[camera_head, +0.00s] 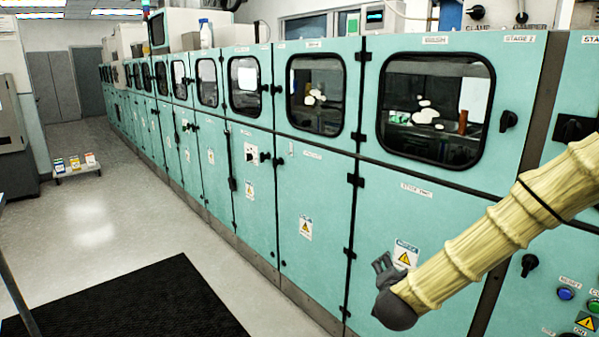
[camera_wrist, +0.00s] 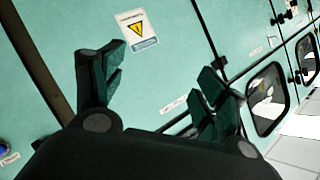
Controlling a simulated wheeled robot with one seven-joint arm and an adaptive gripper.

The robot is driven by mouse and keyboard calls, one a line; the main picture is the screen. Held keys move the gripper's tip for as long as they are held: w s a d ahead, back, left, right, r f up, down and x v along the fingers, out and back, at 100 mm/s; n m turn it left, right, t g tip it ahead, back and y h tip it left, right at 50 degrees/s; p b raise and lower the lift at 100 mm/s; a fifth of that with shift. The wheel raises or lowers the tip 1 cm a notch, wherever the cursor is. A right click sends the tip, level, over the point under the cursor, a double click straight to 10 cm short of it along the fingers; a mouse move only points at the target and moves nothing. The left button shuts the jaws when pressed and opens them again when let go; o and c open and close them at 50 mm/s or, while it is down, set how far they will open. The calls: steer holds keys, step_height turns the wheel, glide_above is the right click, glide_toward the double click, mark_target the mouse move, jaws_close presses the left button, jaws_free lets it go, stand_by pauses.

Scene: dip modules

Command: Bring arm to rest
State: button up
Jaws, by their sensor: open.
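My gripper (camera_head: 384,270) shows at the lower right of the head view, at the end of my pale yellow sleeved arm. It stands in front of a teal cabinet door (camera_head: 385,215), beside a warning label (camera_head: 406,254). In the wrist view my gripper (camera_wrist: 160,85) has its dark fingers spread wide with nothing between them. The teal panel and a warning label (camera_wrist: 137,28) lie beyond the fingers. I cannot tell the exact gap between the fingers and the panel.
A long row of teal cabinets with windows (camera_head: 437,108) and black handles (camera_head: 508,121) runs into the distance. A black mat (camera_head: 140,305) lies on the floor. A low stand with small boxes (camera_head: 76,170) is at the left. Buttons (camera_head: 566,294) are at the lower right.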

steer(key=s+a+f+n+g+y+p, duration=0.1)
steer(key=s+a+f+n+g+y, duration=0.15)
steer(key=s+f, duration=0.75)
steer(key=s+a+f+n+g+y+p, duration=0.1)
steer(key=s+a+f+n+g, duration=0.2)
steer(key=s+f, duration=0.8)
steer(key=s+d+f+n+g, duration=0.1)
steer(key=s+f, duration=0.3)
steer(key=s, duration=0.4)
steer(key=s+d+f+n+g+p, duration=0.1)
steer(key=s+f+n+g, duration=0.2)
steer(key=s, duration=0.6)
steer(key=s+d+f+n+g, duration=0.1)
steer(key=s+f+n+g, duration=0.1)
steer(key=s+f, duration=0.3)
steer(key=s+g, duration=0.1)
steer(key=s, duration=0.3)
steer(key=shift+g, duration=0.35)
